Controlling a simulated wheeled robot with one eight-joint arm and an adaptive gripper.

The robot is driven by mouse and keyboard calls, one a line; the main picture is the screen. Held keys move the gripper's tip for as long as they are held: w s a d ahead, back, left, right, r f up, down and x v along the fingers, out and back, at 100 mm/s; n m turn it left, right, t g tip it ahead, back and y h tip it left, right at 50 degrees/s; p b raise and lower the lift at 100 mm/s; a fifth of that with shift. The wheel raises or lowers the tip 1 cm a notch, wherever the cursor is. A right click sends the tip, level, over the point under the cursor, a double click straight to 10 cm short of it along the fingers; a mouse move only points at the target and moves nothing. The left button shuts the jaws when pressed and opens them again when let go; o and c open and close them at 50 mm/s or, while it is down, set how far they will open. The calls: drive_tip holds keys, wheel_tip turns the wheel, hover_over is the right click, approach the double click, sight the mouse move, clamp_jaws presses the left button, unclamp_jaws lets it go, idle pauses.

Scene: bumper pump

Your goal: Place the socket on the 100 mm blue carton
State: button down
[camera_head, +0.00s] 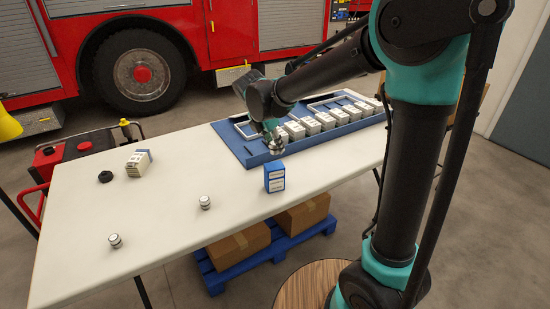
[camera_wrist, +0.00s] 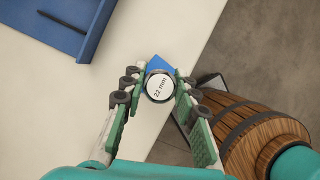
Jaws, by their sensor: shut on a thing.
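My gripper (camera_wrist: 160,82) is shut on a socket (camera_wrist: 159,89) with a white top marked "22 mm". In the head view the socket (camera_head: 276,147) hangs just above the blue carton (camera_head: 274,178), with a small gap seeming to show between them. The blue carton stands upright near the table's front edge, with white labels on its face. In the wrist view a corner of the blue carton (camera_wrist: 158,63) shows beyond the socket, which hides the rest. The carton's size marking is too small to read.
Two more sockets stand on the white table (camera_head: 165,215), one near the middle (camera_head: 205,202) and one at front left (camera_head: 115,240). A blue tray (camera_head: 248,152) with several white cartons is behind.

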sight(273, 154)
drive_tip(key=shift+f, duration=2.7)
drive_tip(key=c, duration=1.2)
unclamp_jaws()
drive_tip(key=shift+f, duration=0.1)
drive_tip(key=shift+o, duration=0.2)
